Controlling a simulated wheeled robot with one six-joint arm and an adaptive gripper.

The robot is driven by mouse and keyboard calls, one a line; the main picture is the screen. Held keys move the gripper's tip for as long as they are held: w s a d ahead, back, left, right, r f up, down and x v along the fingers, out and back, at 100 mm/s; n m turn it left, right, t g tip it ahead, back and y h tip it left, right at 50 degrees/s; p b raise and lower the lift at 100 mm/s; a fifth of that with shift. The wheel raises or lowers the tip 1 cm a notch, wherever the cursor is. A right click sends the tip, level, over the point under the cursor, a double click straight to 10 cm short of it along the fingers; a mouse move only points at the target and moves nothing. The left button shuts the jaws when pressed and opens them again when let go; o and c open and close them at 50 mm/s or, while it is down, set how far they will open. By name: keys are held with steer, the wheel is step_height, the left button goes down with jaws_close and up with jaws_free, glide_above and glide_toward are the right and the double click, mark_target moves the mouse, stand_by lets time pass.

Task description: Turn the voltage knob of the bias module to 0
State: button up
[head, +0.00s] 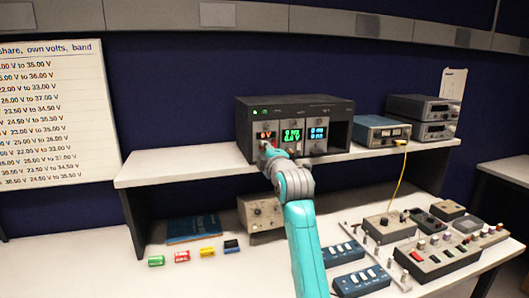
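A black instrument rack (245,135) stands on the white shelf, with several module panels in its front. The left panel has a red display (265,135) that seems to read 0 V, though the digits are tiny. The middle panel has a green display (291,135) and the right one a blue display (317,133). I cannot read which panel is the bias module. My gripper (269,149) is at the lower part of the left panel and covers most of it, including any knob there. Its fingers are too small and overlapped to tell whether they are open or touching.
The white shelf (190,171) runs under the rack. A blue-grey instrument (381,131) with a yellow cable stands to its right, beside two stacked units (424,107). Several control boxes crowd the lower bench at right. Small coloured blocks (182,256) lie at left. A chart (50,115) hangs on the left wall.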

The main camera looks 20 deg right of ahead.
steer(key=shift+s, duration=0.15)
steer(key=s, duration=1.1)
steer(key=shift+s+f, duration=0.15)
steer(key=shift+s, duration=0.2)
steer(key=s+a+f+m, duration=0.1)
steer(key=s+f+m, duration=0.2)
steer(key=s+f, duration=0.65)
steer(key=s+a+f+m+g+h, duration=0.1)
steer(key=s+f+m, duration=0.35)
steer(key=f, duration=0.75)
steer(key=s+f+m, duration=0.1)
steer(key=s+f, duration=0.8)
steer(key=f, duration=0.2)
steer(key=s+a+f+m+g, duration=0.1)
steer(key=s+f+m, duration=0.15)
steer(key=s, duration=0.65)
steer(key=s+a+f+m, duration=0.1)
steer(key=s+f, duration=0.3)
steer(key=s, duration=0.5)
steer(key=s+r+m+g+y, duration=0.1)
steer(key=s+m, duration=0.3)
steer(key=s, duration=1.4)
steer(key=shift+r, duration=0.7)
